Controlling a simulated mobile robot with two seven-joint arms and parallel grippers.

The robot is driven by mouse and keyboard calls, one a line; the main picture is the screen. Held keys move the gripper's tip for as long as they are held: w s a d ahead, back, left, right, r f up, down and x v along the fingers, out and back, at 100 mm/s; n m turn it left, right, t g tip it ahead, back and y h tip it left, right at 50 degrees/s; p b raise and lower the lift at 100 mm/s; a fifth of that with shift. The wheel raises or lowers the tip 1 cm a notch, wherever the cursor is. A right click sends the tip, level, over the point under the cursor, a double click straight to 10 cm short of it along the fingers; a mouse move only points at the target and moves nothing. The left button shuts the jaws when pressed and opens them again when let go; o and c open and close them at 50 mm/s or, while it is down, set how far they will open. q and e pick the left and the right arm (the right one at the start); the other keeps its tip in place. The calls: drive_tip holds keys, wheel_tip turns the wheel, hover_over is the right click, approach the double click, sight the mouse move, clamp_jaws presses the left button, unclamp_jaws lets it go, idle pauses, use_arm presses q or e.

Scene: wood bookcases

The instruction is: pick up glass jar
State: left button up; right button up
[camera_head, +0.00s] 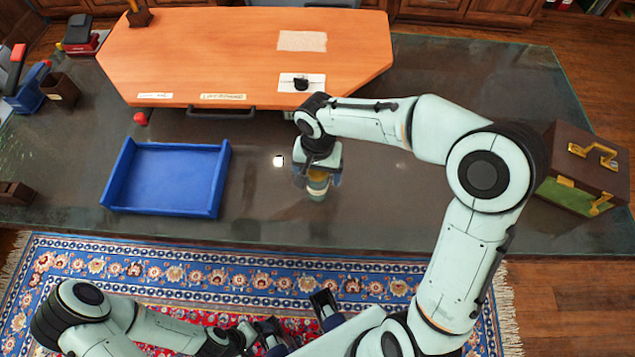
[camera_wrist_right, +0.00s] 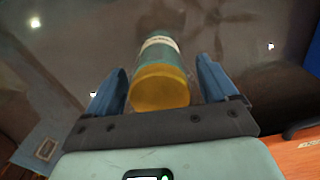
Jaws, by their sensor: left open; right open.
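The glass jar (camera_head: 318,187) stands on the dark tabletop near the middle, mostly under my right gripper. In the right wrist view the jar (camera_wrist_right: 160,75) shows a yellow end, a teal body and a pale label. My right gripper (camera_head: 317,178) is open, pointing down over the jar. In its wrist view its two blue fingers lie on either side of the jar, with a gap visible on each side. My left gripper (camera_head: 290,325) is low in the head view, over the rug and away from the table; it is open and empty.
A blue tray (camera_head: 165,178) lies left of the jar. An orange raised desk panel (camera_head: 240,60) stands behind. A brown case (camera_head: 585,170) is at the right. A small red ball (camera_head: 140,118) lies behind the tray. The tabletop around the jar is clear.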

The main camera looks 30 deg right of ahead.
drive_tip(key=shift+f, duration=0.1)
drive_tip(key=shift+c, duration=0.3)
drive_tip(key=c, duration=1.5)
